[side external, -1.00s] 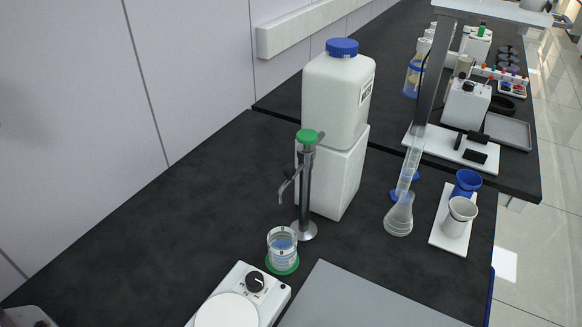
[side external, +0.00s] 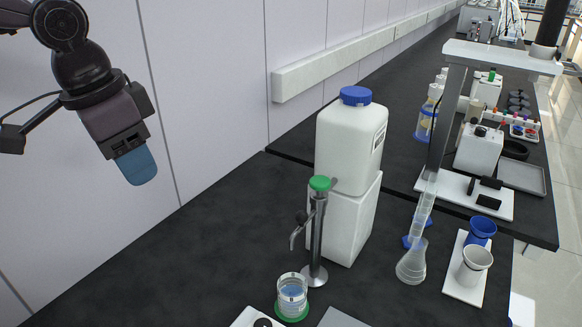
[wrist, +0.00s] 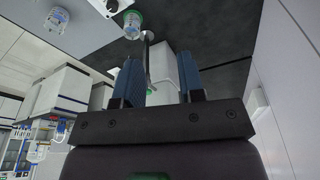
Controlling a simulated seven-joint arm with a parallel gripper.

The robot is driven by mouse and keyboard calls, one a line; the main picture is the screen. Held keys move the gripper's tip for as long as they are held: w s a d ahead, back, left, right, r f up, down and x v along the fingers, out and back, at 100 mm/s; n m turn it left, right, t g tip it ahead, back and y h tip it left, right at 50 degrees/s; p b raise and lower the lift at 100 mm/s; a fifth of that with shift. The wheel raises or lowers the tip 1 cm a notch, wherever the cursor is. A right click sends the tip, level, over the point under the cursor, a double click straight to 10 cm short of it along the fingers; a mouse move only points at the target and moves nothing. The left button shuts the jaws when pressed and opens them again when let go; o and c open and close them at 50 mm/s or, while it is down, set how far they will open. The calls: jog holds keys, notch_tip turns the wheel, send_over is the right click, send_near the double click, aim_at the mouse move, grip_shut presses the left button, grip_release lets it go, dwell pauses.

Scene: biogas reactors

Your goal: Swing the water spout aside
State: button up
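The water spout is a metal post with a green cap (side external: 319,184) and a short grey spout arm (side external: 297,236) pointing toward the lower left. A beaker of water (side external: 291,291) stands on a green disc (side external: 293,312) just below the spout's tip. My gripper (side external: 136,166) hangs in the upper left, well left of the spout and higher, touching nothing. In the wrist view my gripper (wrist: 160,78) has its two blue fingers apart, with nothing gripped. The spout post (wrist: 149,58) shows beyond and between the fingers there, partly hidden low down.
A white container with a blue cap (side external: 356,96) stands on a white block (side external: 345,220) right behind the spout. A conical flask (side external: 411,264) and two cups (side external: 475,264) are to the right. The dark bench (side external: 190,255) is clear to the spout's left.

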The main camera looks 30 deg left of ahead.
jog(key=m+g, duration=0.1)
jog(key=m, duration=0.1)
send_near(300, 212)
jog(key=s+a+f, duration=0.3)
jog(key=s, duration=0.1)
jog(key=w+d+r, duration=0.2)
jog(key=w+d, duration=0.1)
jog(key=w, duration=0.1)
jog(key=shift+m+t+h, duration=0.3)
jog(key=shift+s+x, duration=0.2)
jog(key=shift+x, duration=4.25)
jog(key=shift+a, duration=0.1)
jog(key=shift+a, duration=0.1)
jog(key=shift+w+a, duration=0.1)
jog(key=shift+a, duration=0.1)
